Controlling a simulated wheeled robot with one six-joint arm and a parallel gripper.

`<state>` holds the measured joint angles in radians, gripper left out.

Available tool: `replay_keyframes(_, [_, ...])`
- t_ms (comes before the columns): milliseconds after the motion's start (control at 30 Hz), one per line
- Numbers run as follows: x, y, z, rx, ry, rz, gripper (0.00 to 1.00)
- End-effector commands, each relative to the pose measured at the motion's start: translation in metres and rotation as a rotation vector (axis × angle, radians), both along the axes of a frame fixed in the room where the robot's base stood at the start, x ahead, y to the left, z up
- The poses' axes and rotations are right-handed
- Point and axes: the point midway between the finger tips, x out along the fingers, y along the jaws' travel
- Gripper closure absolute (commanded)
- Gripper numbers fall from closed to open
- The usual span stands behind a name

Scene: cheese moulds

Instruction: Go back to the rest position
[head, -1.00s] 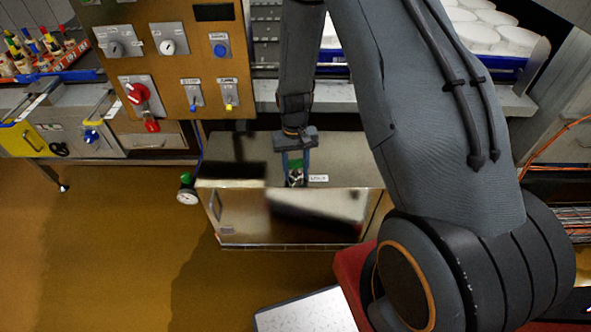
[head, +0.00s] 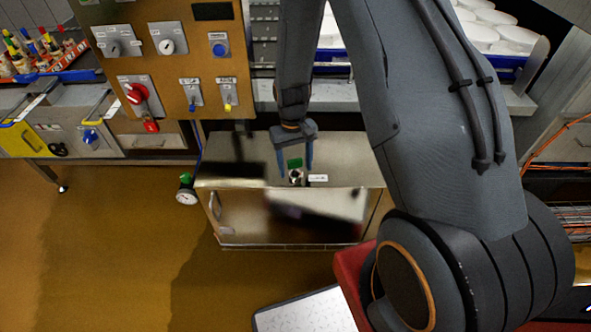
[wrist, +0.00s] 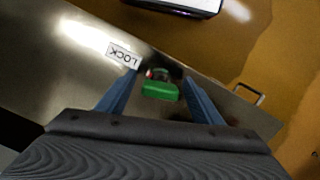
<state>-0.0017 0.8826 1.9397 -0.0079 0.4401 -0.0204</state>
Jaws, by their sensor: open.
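My gripper (head: 295,168) is open above the steel cabinet, its two blue fingers apart. A green padlock (head: 295,163) sits between and just beyond the fingers, at a small fitting on top of the cabinet, beside a white label. In the wrist view the green padlock (wrist: 160,91) shows between the spread fingers with clear gaps on both sides, and the label reads LOCK. I cannot tell whether the padlock's shackle is closed.
The steel cabinet (head: 235,213) stands below a brown control panel (head: 165,70) with knobs and switches. White moulds (head: 490,35) fill a blue-edged tray at the back right. A gauge (head: 187,197) hangs left of the cabinet. The floor at left is clear.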

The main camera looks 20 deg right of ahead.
Motion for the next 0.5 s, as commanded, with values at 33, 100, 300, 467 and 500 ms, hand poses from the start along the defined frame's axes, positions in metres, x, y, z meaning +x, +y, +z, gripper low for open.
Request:
replay_keyframes(33, [0.002,0.000,0.008,0.000,-0.003,0.000,0.40])
replay_keyframes(100, [0.004,0.000,0.019,0.000,-0.004,0.000,0.40])
replay_keyframes(300, [0.006,0.000,0.045,0.000,-0.002,0.000,0.40])
replay_keyframes(467, [0.007,0.000,0.056,0.000,0.001,0.000,0.40])
replay_keyframes(500, [0.007,0.000,0.057,0.000,0.001,0.000,0.40])
